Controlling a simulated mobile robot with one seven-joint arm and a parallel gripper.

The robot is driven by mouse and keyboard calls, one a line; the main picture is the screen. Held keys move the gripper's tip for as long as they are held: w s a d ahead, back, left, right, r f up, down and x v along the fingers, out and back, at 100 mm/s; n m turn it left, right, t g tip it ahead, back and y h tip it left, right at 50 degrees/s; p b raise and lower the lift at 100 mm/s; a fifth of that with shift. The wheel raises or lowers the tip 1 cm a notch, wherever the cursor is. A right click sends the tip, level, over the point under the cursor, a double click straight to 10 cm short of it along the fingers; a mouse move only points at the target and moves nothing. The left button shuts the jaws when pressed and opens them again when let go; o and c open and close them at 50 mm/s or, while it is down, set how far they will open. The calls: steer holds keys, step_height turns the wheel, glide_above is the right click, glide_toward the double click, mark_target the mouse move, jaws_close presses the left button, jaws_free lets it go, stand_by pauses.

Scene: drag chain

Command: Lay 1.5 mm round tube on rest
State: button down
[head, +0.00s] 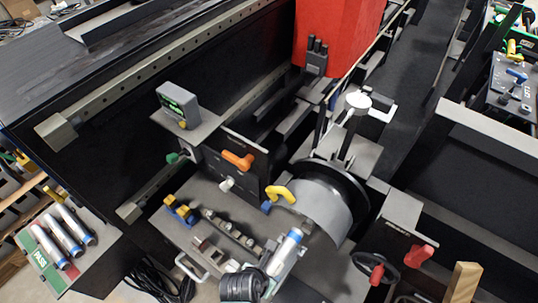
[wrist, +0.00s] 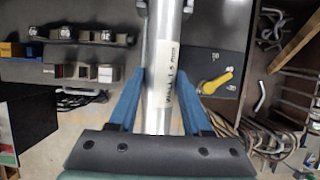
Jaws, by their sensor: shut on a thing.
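In the wrist view my gripper (wrist: 162,90) has its blue fingers closed on both sides of a silver round tube (wrist: 162,30). A white label on the tube, partly readable, shows "WALL" and "1.5 mm". The tube runs from the top edge down between the fingers. Small grey prongs (wrist: 188,6) stand either side of it at the top; I cannot tell whether they touch it. In the head view a silver tube (head: 284,252) with a white label and blue end lies tilted at bottom centre, apparently the same one. I cannot clearly tell which part is the rest.
A yellow handle (wrist: 216,80) is close right of the tube. Rows of small blocks (wrist: 80,72) lie left. In the head view several tubes lie on a PASS tray (head: 36,260) at bottom left. A round drum (head: 325,208) and red handle (head: 421,255) stand to the right.

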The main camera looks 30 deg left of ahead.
mark_target(281, 258)
steer(key=shift+s+r+p, duration=0.15)
steer(key=shift+r+p, duration=0.05)
steer(key=shift+p, duration=0.3)
steer(key=shift+w+f+b, duration=0.3)
steer(key=shift+w+d+f+b, duration=0.1)
steer(key=shift+w+f+b, duration=0.55)
steer(key=shift+w, duration=0.4)
steer(key=shift+w+a+f+b, duration=0.1)
steer(key=shift+w+f+b, duration=0.45)
steer(key=shift+w+b, duration=0.35)
steer(key=shift+w+d+f+b, duration=0.1)
steer(key=shift+w+f+b, duration=0.5)
steer(key=shift+w, duration=0.55)
steer(key=shift+w+f, duration=0.2)
steer(key=shift+f, duration=0.05)
steer(key=shift+f+b, duration=1)
steer(key=shift+f, duration=0.35)
steer(key=shift+c, duration=1.3)
jaws_free()
steer(key=shift+s, duration=0.15)
steer(key=v, duration=1.3)
